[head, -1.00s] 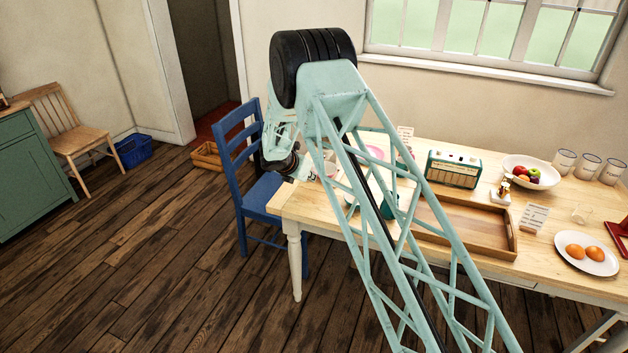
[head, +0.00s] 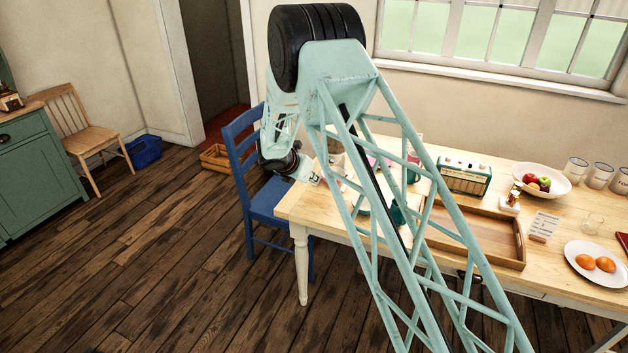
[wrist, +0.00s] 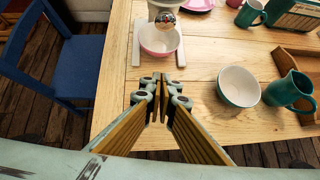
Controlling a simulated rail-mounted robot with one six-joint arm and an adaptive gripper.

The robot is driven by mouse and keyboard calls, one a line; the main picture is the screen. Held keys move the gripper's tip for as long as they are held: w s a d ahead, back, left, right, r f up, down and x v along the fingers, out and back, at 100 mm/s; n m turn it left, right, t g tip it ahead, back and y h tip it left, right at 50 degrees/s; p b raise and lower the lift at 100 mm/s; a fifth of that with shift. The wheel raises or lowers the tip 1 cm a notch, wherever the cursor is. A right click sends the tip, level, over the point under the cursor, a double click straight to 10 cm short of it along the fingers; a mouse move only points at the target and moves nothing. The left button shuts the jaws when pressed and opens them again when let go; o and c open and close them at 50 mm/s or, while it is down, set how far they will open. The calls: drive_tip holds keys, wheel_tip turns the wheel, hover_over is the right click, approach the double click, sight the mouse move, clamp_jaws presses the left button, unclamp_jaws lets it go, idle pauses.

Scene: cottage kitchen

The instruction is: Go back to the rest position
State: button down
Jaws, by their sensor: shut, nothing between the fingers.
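My gripper (wrist: 160,84) is shut and empty in the wrist view. It hangs above the near left end of the wooden table (wrist: 130,98). Beyond its fingertips a pink bowl (wrist: 160,42) stands on a white base, with a shiny round thing above it. In the head view my arm rises in front of the table, and its wrist end is above the table's left corner. The fingertips are hard to make out there.
A white-and-green bowl (wrist: 238,86) and a teal jug (wrist: 289,90) stand right of my gripper. A blue chair (head: 268,205) is at the table's left end. A wooden tray (head: 478,238), a radio (head: 465,175) and a fruit bowl (head: 541,179) are further right.

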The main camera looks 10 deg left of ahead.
drive_tip(key=shift+r, duration=0.1)
drive_tip(key=s+d+r+m, duration=0.4)
drive_tip(key=d+r, duration=0.5)
drive_tip(key=r, duration=0.3)
drive_tip(key=s+d+r+m+g, duration=0.2)
drive_tip(key=s+d+r+m, duration=0.4)
drive_tip(key=s+d+r, duration=0.5)
drive_tip(key=s+d+r+m+g, duration=0.1)
drive_tip(key=s+d+r+m, duration=0.5)
drive_tip(key=s+d+r, duration=0.5)
drive_tip(key=s+d+r+m, duration=0.1)
drive_tip(key=s+r+m, duration=0.15)
drive_tip(key=s, duration=0.65)
drive_tip(key=s+d+r+m+g+y, duration=0.1)
drive_tip(key=s+d+r+m, duration=0.15)
drive_tip(key=s, duration=0.65)
drive_tip(key=s+d+r+m, duration=0.1)
drive_tip(key=s+r+m, duration=0.15)
drive_tip(key=s, duration=0.65)
drive_tip(key=s+a+f+m+y, duration=0.1)
drive_tip(key=s+m, duration=0.2)
drive_tip(key=s, duration=0.8)
drive_tip(key=s+a+f+m+y, duration=0.1)
drive_tip(key=s+m, duration=0.3)
drive_tip(key=s, duration=0.6)
drive_tip(key=shift+s+a+f+y, duration=0.25)
drive_tip(key=shift+s+a+y, duration=0.15)
drive_tip(key=shift+a, duration=0.35)
